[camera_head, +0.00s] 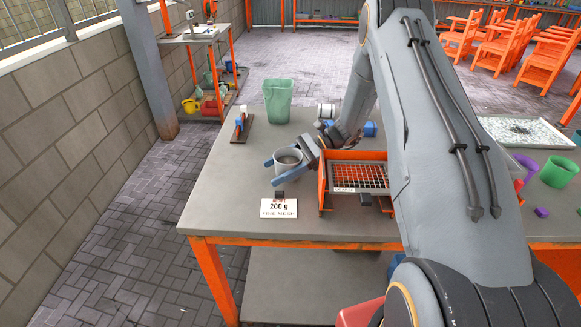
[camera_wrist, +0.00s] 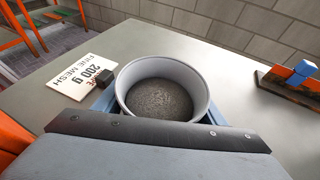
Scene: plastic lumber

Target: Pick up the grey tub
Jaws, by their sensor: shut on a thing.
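The grey tub (camera_head: 289,158) is near the left front of the table, upright, between the blue fingers of my gripper (camera_head: 273,172). In the wrist view the tub (camera_wrist: 207,90) shows from above, round and open, with dark grainy matter inside. My gripper is shut on the tub, a finger on each side. The fingers are mostly hidden behind the tub and the wrist's dark bar in the wrist view. I cannot tell whether the tub's base touches the table.
A sign reading 200 g fine mesh (camera_head: 279,208) and a small dark block (camera_head: 280,195) are in front of the tub. An orange-framed sieve (camera_head: 358,176) stands close on the right. Behind are a green bin (camera_head: 278,100) and a rack with a blue piece (camera_head: 242,126).

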